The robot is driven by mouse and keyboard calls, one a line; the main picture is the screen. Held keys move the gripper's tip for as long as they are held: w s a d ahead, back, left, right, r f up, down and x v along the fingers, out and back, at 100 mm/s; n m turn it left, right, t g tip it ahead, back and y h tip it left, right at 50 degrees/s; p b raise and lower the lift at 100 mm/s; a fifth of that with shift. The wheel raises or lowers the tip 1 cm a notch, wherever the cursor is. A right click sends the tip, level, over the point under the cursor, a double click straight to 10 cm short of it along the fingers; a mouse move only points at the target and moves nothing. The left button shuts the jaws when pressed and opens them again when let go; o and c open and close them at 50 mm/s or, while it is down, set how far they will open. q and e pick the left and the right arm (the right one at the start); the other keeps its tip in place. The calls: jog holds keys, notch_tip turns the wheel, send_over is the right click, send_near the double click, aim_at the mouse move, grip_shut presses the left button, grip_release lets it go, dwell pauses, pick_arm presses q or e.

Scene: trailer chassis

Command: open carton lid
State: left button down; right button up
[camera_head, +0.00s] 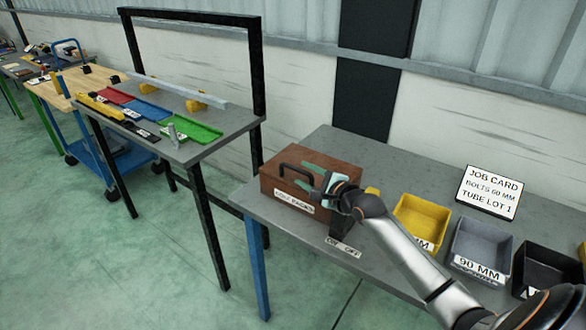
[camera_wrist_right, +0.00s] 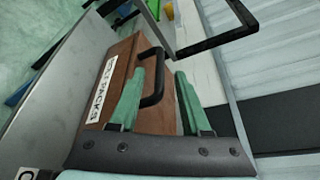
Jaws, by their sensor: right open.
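The brown carton (camera_head: 335,168), a box with a closed lid, sits on the grey bench near its left corner; it also shows in the right wrist view (camera_wrist_right: 125,50). A white label ending in "PACKS" (camera_head: 294,201) is on its front. A black bar handle (camera_head: 292,166) stands on the lid. My right gripper (camera_head: 305,178), with green fingers, is open over the lid at the handle's right end. In the right wrist view, part of the handle (camera_wrist_right: 159,68) shows between the spread fingers, and one finger hides some of it. Contact cannot be told. My left gripper is out of view.
A switch label (camera_head: 343,246) is at the front edge. Another table (camera_head: 215,120) stands left across a gap.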

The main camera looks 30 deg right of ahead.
aim_at(296, 169)
jog(key=shift+b+x, duration=0.3)
jog(key=shift+x, duration=2.75)
grip_shut()
